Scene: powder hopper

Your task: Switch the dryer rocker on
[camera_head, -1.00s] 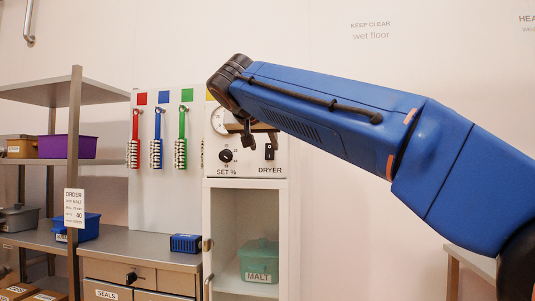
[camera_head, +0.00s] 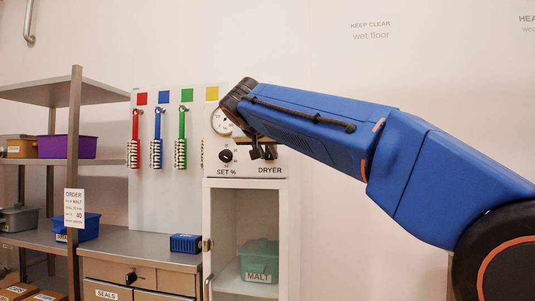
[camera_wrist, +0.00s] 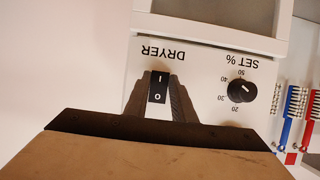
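In the head view my gripper (camera_head: 263,152) is in front of the panel, and the rocker is hard to separate from the dark fingers there.
A black SET % knob (camera_head: 226,156) sits beside the rocker, and it also shows in the wrist view (camera_wrist: 242,92). A gauge (camera_head: 220,121) is above it, partly covered by my arm. Coloured brushes (camera_head: 156,140) hang to the left.

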